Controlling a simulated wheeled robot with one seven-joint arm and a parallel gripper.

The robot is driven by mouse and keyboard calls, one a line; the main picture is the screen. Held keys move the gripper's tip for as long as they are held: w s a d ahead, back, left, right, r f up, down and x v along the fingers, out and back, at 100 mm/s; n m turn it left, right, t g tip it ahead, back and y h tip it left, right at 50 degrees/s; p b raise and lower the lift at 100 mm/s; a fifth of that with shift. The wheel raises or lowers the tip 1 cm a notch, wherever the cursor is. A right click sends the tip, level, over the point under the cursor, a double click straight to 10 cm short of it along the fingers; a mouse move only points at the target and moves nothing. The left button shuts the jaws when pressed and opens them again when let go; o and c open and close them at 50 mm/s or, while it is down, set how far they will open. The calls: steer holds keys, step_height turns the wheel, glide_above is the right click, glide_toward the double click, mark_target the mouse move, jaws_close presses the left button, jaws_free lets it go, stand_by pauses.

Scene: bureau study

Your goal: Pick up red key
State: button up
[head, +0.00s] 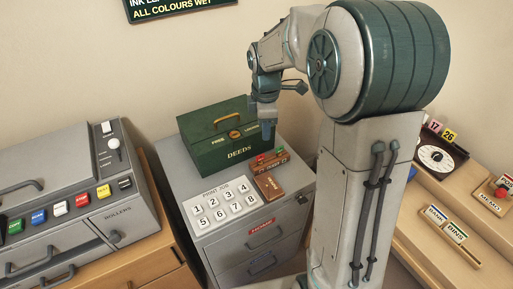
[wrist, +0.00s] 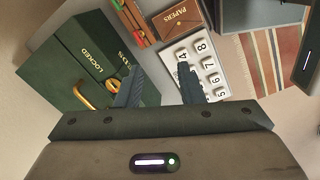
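A small wooden rack (head: 272,164) stands on the grey cabinet top, in front of the green DEEDS box (head: 215,148). A small red piece, which looks like the red key (head: 261,159), sits at the rack's left end, with a green piece (head: 280,151) at its right end. The rack (wrist: 131,22) also shows at the top of the wrist view; the red piece's shape is too small to make out. My gripper (head: 268,130) hangs above the box and rack area, pointing down. In the wrist view its two fingers (wrist: 160,88) are apart with nothing between them.
A brown PAPERS box (head: 269,186) lies in front of the rack, beside the numbered button pad (head: 220,203). The DEEDS box, with its raised handle, stands close behind the rack. A grey roller machine (head: 60,200) is at left; a wooden desk (head: 430,225) is at right.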

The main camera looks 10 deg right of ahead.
mark_target(260, 155)
steer(key=w+f+n, duration=0.1)
steer(key=w+f, duration=0.1)
steer(key=f, duration=0.4)
steer(key=w+f+n, duration=0.2)
steer(key=f, duration=0.4)
steer(key=w+f+n+p, duration=0.1)
steer(key=w+f+n, duration=0.1)
steer(key=f, duration=0.4)
steer(key=shift+f+g, duration=0.3)
steer(key=shift+g, duration=0.1)
steer(key=shift+c, duration=0.3)
jaws_close()
